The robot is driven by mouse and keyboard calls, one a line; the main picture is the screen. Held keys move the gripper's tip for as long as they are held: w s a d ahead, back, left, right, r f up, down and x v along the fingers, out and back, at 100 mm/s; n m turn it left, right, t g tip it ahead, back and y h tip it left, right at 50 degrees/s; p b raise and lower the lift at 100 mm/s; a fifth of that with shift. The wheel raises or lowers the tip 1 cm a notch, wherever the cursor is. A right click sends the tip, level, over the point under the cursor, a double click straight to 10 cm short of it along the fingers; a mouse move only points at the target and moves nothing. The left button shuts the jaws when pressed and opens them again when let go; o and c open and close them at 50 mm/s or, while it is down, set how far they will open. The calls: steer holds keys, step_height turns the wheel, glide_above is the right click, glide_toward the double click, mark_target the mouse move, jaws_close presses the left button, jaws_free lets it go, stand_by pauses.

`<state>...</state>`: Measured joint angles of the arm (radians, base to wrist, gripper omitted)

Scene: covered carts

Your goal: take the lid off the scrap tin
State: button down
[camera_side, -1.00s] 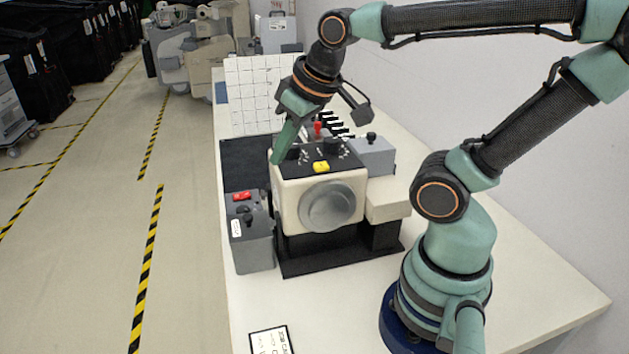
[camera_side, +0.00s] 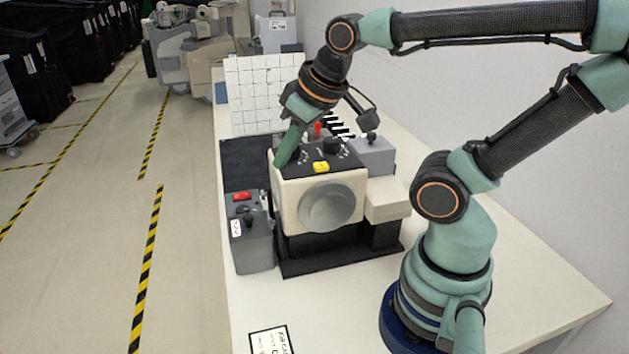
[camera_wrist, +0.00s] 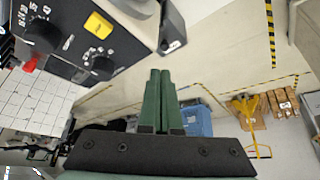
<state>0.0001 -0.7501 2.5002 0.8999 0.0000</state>
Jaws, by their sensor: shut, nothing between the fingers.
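No thing in view carries a readable scrap tin name. A light grey box with a black ball knob on its top (camera_side: 371,155) stands at the back right of the cream machine and may be the lidded tin; its top looks closed. A darker grey box (camera_side: 252,245) with a red piece, black knob and white label stands at the machine's front left; part of it shows in the wrist view (camera_wrist: 174,25). My gripper (camera_side: 281,163) is shut and empty, its green fingers at the machine's left top edge. Contact is unclear. The shut fingers also show in the wrist view (camera_wrist: 161,73).
The cream machine (camera_side: 290,210) has a round grey disc (camera_side: 330,207) and a black top panel with knobs and a yellow switch (camera_side: 321,167). A white grid board (camera_side: 250,95) stands behind. The white table's front (camera_side: 330,310) is mostly clear, with a framed card (camera_side: 270,341).

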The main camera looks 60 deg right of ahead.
steer(key=c, duration=0.6)
jaws_free()
steer(key=m+g, duration=0.6)
steer(key=m, duration=1.2)
glide_above(248, 215)
step_height(248, 215, down, 2)
steer(key=f, duration=0.6)
steer(key=shift+w+d+f, duration=0.2)
steer(key=shift+w+f, duration=0.05)
steer(key=shift+f, duration=0.15)
steer(key=shift+s+a+f, duration=0.1)
steer(key=shift+s+f, duration=0.05)
steer(key=shift+f, duration=1.3)
steer(key=shift+s+a+f, duration=0.1)
steer(key=shift+f, duration=1.3)
